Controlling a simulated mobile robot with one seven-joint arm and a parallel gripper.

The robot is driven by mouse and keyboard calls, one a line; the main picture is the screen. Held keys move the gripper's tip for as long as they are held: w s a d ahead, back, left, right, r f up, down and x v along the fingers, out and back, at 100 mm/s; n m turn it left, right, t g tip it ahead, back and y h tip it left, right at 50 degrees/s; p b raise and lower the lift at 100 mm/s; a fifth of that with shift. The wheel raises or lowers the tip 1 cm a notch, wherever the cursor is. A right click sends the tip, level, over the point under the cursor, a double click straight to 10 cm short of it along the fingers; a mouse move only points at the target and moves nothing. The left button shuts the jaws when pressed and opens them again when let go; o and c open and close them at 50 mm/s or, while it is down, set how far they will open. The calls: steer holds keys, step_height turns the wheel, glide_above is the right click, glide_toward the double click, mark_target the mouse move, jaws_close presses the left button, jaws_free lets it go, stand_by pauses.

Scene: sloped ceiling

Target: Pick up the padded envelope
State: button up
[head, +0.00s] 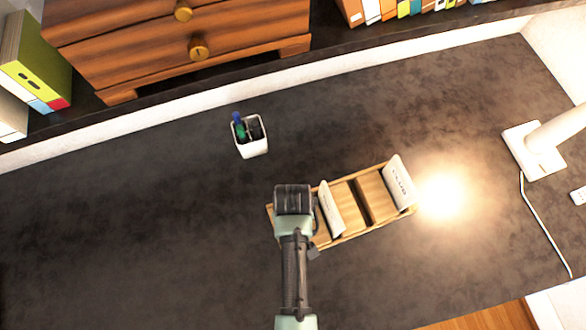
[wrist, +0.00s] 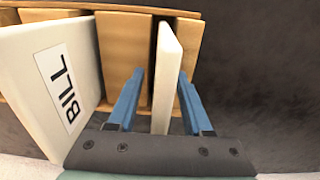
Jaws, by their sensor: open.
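A thick, plain off-white piece, probably the padded envelope (wrist: 166,65), stands edge-on in the wooden sorter (wrist: 120,50) in the wrist view. My gripper (wrist: 160,80) is open, with one blue finger on each side of it. Gaps show between the fingers and the piece. In the head view my gripper (head: 293,202) is over the left end of the sorter (head: 346,196) and hides what stands there. A white envelope labelled BILL (wrist: 52,82) leans at the left in the wrist view, outside the fingers.
Two white envelopes, one (head: 331,210) near the middle and one (head: 399,184) at the right end, stand in the sorter. A white pen cup (head: 252,148) stands behind it. A lamp base (head: 533,150) is at the right. The dark desktop (head: 120,220) is clear at left.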

steer(key=shift+f, duration=0.3)
steer(key=shift+c, duration=0.3)
jaws_close()
steer(key=shift+r+b, duration=0.4)
steer(key=shift+r, duration=4.65)
steer(key=shift+w, duration=0.1)
